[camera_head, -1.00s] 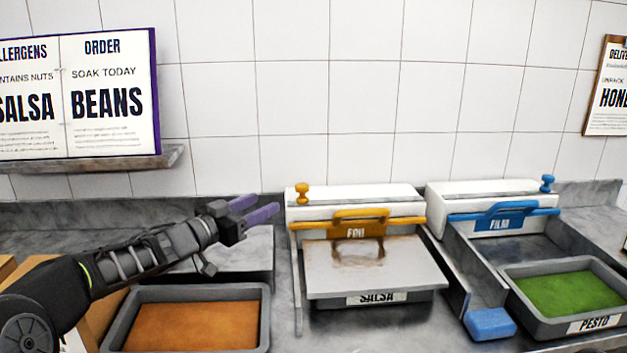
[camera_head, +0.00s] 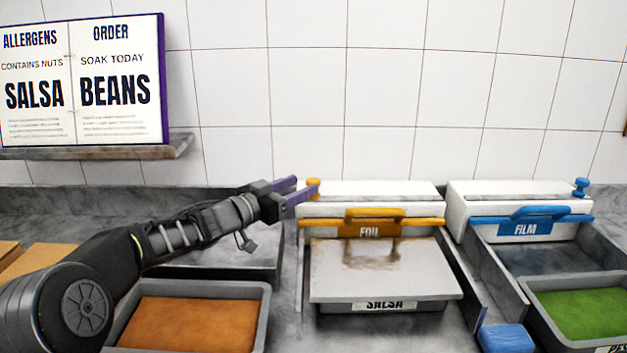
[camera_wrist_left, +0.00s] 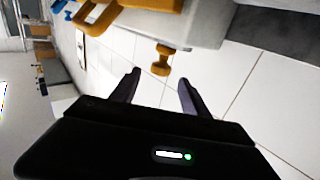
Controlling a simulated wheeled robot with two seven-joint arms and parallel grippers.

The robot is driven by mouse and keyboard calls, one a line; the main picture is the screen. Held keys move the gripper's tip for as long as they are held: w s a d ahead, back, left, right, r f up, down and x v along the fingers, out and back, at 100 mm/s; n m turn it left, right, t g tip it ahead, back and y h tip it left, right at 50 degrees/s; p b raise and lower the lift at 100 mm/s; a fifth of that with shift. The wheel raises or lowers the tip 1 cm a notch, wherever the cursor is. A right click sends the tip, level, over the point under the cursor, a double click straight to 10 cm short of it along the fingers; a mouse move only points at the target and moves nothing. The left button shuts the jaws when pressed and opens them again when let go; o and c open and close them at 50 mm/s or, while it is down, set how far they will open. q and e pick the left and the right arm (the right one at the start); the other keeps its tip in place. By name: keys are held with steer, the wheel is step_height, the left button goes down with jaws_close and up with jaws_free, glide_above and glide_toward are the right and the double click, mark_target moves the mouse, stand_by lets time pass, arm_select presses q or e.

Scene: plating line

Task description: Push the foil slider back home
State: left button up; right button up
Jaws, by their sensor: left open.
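The foil dispenser (camera_head: 420,210) is a white box with an orange handle bar (camera_head: 375,222) and a "FOIL" label. Its orange slider knob (camera_head: 313,184) stands at the left end of its top. My left gripper (camera_head: 303,188) is open, with its purple fingers pointing right at the knob and partly overlapping it in the head view. In the left wrist view, the knob (camera_wrist_left: 160,60) lies just past the open fingertips (camera_wrist_left: 160,77), in line with the gap between them; contact cannot be told. My right gripper is not in view.
A foil sheet (camera_head: 375,283) covers most of the salsa tray (camera_head: 425,306) in front. To the right is the film dispenser (camera_head: 465,200) with its blue knob (camera_head: 581,184) at the right end. A tray of orange food (camera_head: 264,310) sits below my left arm. A tiled wall stands behind.

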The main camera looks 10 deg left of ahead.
mark_target(309, 182)
arm_select(q)
steer(key=x, duration=0.5)
steer(key=shift+w, duration=0.15)
jaws_close()
stand_by(0.4)
steer(key=shift+d, duration=0.1)
stand_by(0.8)
